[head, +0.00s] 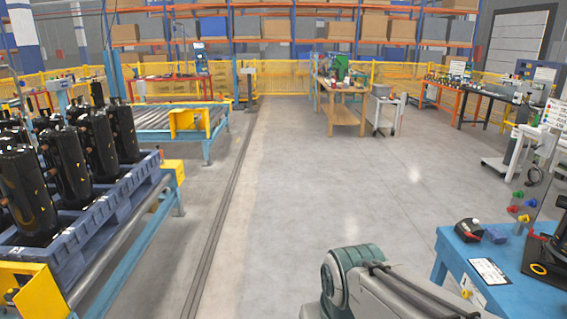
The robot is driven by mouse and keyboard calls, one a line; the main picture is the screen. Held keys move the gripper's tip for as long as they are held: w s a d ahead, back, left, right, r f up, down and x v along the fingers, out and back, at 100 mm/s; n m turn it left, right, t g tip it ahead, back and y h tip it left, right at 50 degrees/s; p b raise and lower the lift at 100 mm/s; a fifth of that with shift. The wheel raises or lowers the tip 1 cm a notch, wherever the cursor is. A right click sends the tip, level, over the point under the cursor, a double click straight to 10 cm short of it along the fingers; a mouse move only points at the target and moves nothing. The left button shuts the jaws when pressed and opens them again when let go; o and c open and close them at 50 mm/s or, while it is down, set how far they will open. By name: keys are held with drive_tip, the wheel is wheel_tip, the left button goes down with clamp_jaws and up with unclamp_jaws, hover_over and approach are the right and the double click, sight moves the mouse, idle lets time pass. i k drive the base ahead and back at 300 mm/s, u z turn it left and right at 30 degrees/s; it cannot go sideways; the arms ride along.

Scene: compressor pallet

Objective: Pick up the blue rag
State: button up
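A small folded blue item that looks like the blue rag (495,236) lies on the blue table (452,246) at the right. It is just right of a small black and red object. It is small in the picture, so its folds cannot be made out. Part of my own arm shows at the bottom centre and right, in front of and left of the table. My gripper is not in view, so its state and its place relative to the rag do not show.
The black and red object (467,230), a white sheet (489,271) and a black device (548,260) share the blue table. Black compressors (66,158) stand on a blue pallet (95,210) on the left conveyor. The grey floor (300,200) between is clear.

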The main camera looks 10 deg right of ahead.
sight(495, 236)
drive_tip(key=z, duration=0.35)
drive_tip(key=i, duration=1.5)
drive_tip(key=z, duration=1.5)
drive_tip(key=i, duration=1.2)
drive_tip(key=z, duration=1.05)
drive_tip(key=i, duration=0.4)
drive_tip(key=z, duration=0.05)
